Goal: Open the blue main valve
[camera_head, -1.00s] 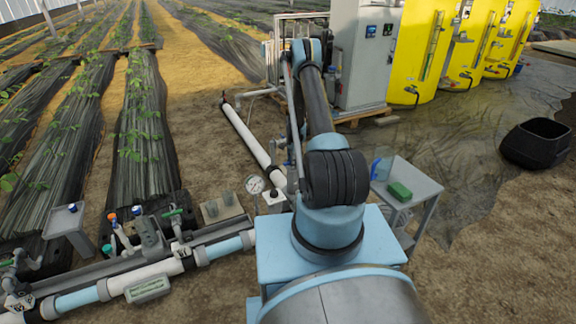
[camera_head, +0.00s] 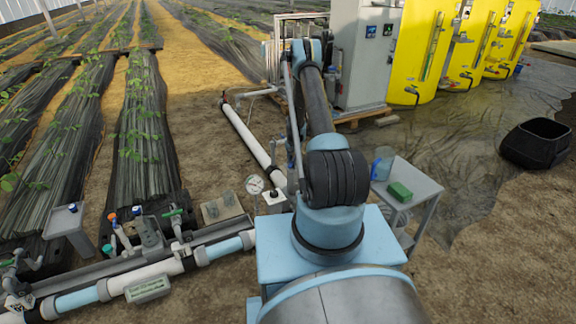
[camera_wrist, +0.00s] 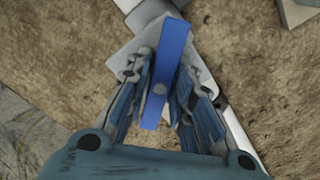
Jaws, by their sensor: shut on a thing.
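The blue valve handle (camera_wrist: 171,60) is a flat bar in the middle of the wrist view. It lies at an angle across the white pipe (camera_wrist: 241,138) beneath it, with a round grey spot near its middle. My gripper (camera_wrist: 162,78) has one finger on each side of the handle and is shut on it. The finger contact is partly hidden. In the head view my arm blocks the sight of the gripper and the blue handle.
A pressure gauge (camera_head: 254,185) and a white pipe (camera_head: 247,137) stand left of my arm. A control cabinet (camera_head: 365,55) and yellow tanks (camera_head: 422,50) stand behind.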

